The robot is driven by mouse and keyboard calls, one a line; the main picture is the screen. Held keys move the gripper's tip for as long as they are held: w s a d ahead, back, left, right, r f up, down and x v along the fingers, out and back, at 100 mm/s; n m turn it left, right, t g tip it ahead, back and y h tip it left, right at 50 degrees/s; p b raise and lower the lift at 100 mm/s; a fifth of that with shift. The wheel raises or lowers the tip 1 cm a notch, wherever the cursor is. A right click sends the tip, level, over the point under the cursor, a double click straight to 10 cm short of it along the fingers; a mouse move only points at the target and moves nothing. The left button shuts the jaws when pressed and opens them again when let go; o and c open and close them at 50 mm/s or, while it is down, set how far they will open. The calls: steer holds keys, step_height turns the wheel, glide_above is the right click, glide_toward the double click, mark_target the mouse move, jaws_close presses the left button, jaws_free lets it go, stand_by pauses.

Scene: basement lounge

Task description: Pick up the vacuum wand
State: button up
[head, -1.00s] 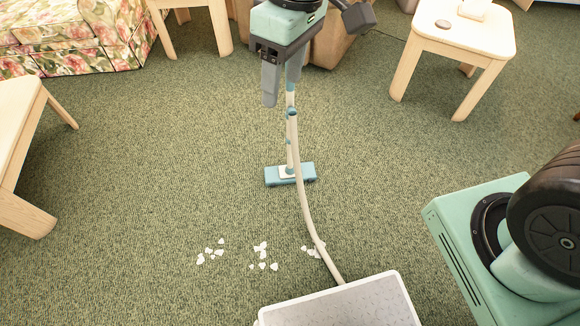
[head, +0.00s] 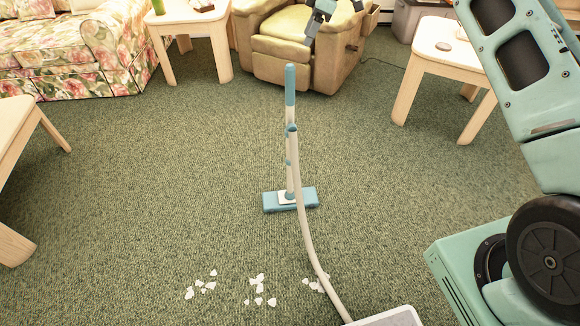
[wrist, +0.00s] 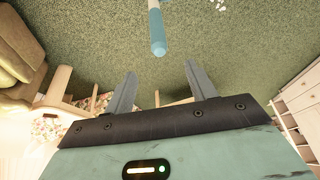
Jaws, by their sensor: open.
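The vacuum wand (head: 290,86) stands upright on the carpet, with a blue handle on top, a cream tube and a blue floor head (head: 290,199). A cream hose (head: 310,248) runs from it down toward the bottom of the head view. My gripper (head: 320,22) is at the top of the head view, partly hidden, beyond and above the handle. In the wrist view my gripper (wrist: 157,80) is open and empty. The tip of the wand's blue handle (wrist: 157,35) shows ahead of the fingers, apart from them.
A yellow armchair (head: 296,50) stands behind the wand. Wooden tables stand at the right (head: 445,55), back left (head: 195,30) and left (head: 20,130). White scraps (head: 258,288) lie on the carpet in front.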

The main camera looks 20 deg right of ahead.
mark_target(294, 66)
steer(key=x, duration=1.1)
steer(key=shift+a+f+b, duration=0.1)
steer(key=shift+f+b, duration=0.2)
steer(key=shift+f, duration=0.1)
steer(key=x, duration=0.5)
steer(key=shift+w, duration=0.2)
steer(key=shift+c, duration=0.4)
steer(key=c, duration=1)
steer(key=shift+r, duration=0.15)
jaws_close()
steer(key=shift+r, duration=0.1)
